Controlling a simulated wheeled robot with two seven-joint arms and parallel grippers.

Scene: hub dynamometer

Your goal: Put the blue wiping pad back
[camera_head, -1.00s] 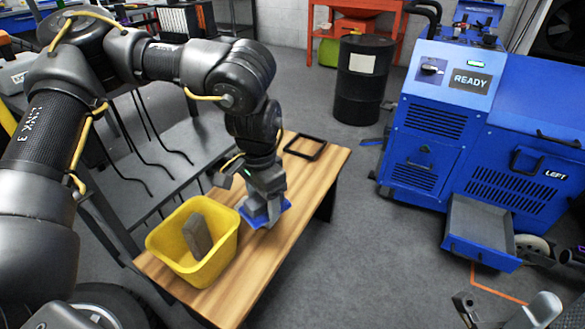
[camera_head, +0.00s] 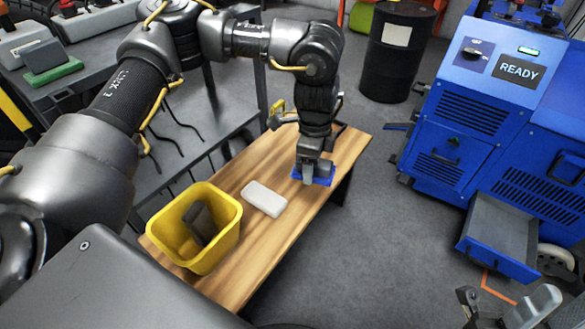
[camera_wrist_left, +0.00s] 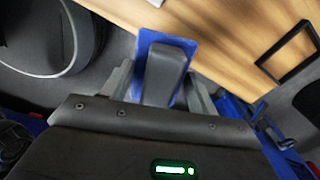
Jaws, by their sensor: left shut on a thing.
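The blue wiping pad (camera_head: 325,180) is at the far right end of the wooden table (camera_head: 247,251). My left gripper (camera_head: 313,172) is shut on it. In the left wrist view the blue pad (camera_wrist_left: 146,42) shows with its dark grey grip between my fingers. I cannot tell whether the pad touches the table top. A black rectangular frame (camera_wrist_left: 284,77) lies on the table near the pad in the left wrist view; in the head view my arm mostly hides it. My right gripper (camera_head: 508,310) is at the bottom right, its fingers apart and empty.
A yellow bin (camera_head: 226,232) with a dark block in it stands at the table's near end. A white block (camera_head: 264,199) lies beside it. The blue machine (camera_head: 465,110) reads READY and has an open drawer (camera_head: 505,235). A black drum (camera_head: 394,55) stands behind.

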